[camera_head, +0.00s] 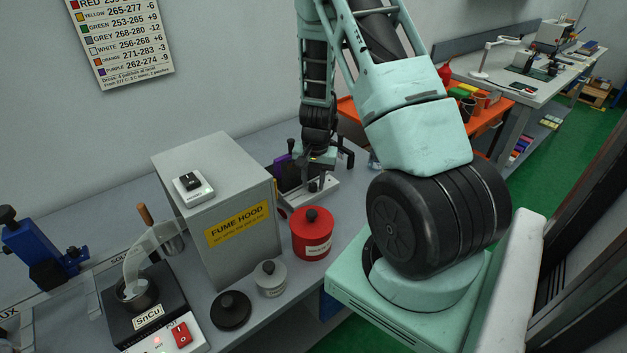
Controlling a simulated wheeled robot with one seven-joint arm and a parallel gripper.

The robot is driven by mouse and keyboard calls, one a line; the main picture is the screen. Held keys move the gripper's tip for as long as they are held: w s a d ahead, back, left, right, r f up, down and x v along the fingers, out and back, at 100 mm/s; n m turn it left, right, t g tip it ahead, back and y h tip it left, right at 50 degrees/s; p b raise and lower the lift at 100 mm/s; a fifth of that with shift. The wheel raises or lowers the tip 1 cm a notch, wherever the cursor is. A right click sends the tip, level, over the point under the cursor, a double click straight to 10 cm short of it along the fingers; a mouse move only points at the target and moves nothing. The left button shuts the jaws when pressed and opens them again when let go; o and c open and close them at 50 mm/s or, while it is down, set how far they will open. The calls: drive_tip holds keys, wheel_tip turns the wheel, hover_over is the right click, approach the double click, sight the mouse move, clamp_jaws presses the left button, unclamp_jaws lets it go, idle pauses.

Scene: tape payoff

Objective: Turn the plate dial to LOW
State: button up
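No dial marked LOW can be made out. A black plate unit (95,297) at the lower left carries a metal pot and an "SnCu" label (149,317). Its white front panel (190,345) has a red switch (181,334) and a small glowing red light (157,341); the panel's lower part is cut off by the picture edge. My gripper (318,183) points down over the bench behind the fume hood, to its right, far from this panel. It is close to a metal base with black and purple parts (284,172). Its fingers are too small to read.
The grey fume hood (187,226) stands between the plate unit and my gripper, with a small white device (193,186) on top. A red canister (312,240), a grey lidded jar (270,280) and a black lid (231,310) stand along the bench front. A blue tool (38,249) stands left.

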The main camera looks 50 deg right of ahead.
sight(316, 184)
wheel_tip(316, 184, up, 17)
drive_tip(key=shift+s+d+r+b, duration=0.15)
drive_tip(key=shift+s+b, duration=0.2)
drive_tip(key=shift+s, duration=0.05)
idle(0.4)
idle(0.5)
